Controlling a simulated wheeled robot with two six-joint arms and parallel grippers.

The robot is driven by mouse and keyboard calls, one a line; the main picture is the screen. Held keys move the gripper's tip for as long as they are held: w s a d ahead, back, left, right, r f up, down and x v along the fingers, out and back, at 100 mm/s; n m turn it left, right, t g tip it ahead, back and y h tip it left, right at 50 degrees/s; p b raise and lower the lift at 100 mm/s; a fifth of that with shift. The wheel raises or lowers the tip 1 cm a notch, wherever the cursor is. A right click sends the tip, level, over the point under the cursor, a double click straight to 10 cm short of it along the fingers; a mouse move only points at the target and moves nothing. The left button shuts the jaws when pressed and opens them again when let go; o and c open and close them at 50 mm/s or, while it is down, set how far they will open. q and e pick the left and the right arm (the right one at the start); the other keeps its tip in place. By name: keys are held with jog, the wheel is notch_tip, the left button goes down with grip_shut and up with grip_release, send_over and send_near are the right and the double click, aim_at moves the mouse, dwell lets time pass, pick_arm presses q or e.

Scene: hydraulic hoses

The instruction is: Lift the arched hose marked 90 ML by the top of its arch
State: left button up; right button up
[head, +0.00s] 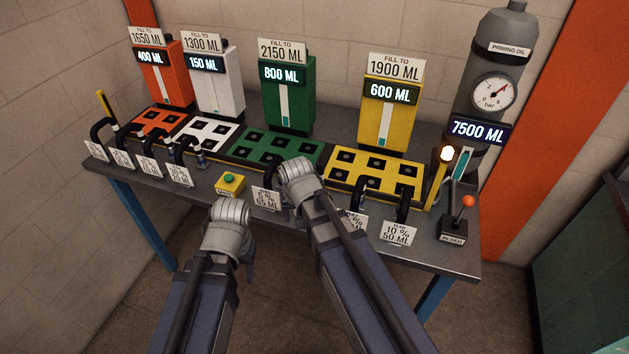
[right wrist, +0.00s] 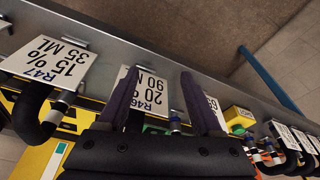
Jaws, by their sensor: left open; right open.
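The tag reading R46, 20 %, 90 ML (right wrist: 150,95) shows in the right wrist view at the table edge. Its black hose (right wrist: 135,121) is mostly hidden by my right gripper; a metal fitting with a blue band (right wrist: 175,122) shows between the fingers. My right gripper (right wrist: 161,76) is open, its two fingers reaching over the 90 ML tag and hose. I cannot tell whether they touch the hose. In the head view my right arm covers this hose. My left gripper (head: 247,266) is open and empty, in front of the table edge.
Neighbouring arched hoses stand close by: the 35 ML one (right wrist: 32,112) and the one tagged 65 ML (head: 265,199), with the 50 ML one (head: 402,207) further right. A green button box (head: 229,186), coloured socket plates, filling units and a priming oil cylinder (head: 490,75) stand around.

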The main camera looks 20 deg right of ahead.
aim_at(315, 169)
pick_arm(q)
notch_tip(315, 169, up, 6)
jog(key=r+p, duration=0.1)
jog(key=p, duration=0.4)
pick_arm(e)
jog(key=w+d+r+m, duration=0.1)
jog(key=w+d+r, duration=0.1)
jog(key=w, duration=0.1)
jog(key=w+d+r+m+t, duration=0.1)
jog(key=w+d+r+m, duration=0.1)
jog(key=r, duration=0.1)
jog(key=w+d+r+m+t, duration=0.1)
jog(key=w+d+r, duration=0.1)
jog(key=w+r, duration=0.1)
jog(key=shift+w+d, duration=0.35)
jog(key=shift+d, duration=0.05)
pick_arm(q)
notch_tip(315, 169, down, 8)
jog(key=b, duration=0.7)
jog(key=shift+b, duration=0.35)
pick_arm(e)
jog(key=x, duration=0.8)
pick_arm(q)
jog(key=shift+r, duration=0.15)
pick_arm(e)
jog(key=shift+s+d, duration=0.15)
jog(key=shift+c, duration=0.4)
grip_shut()
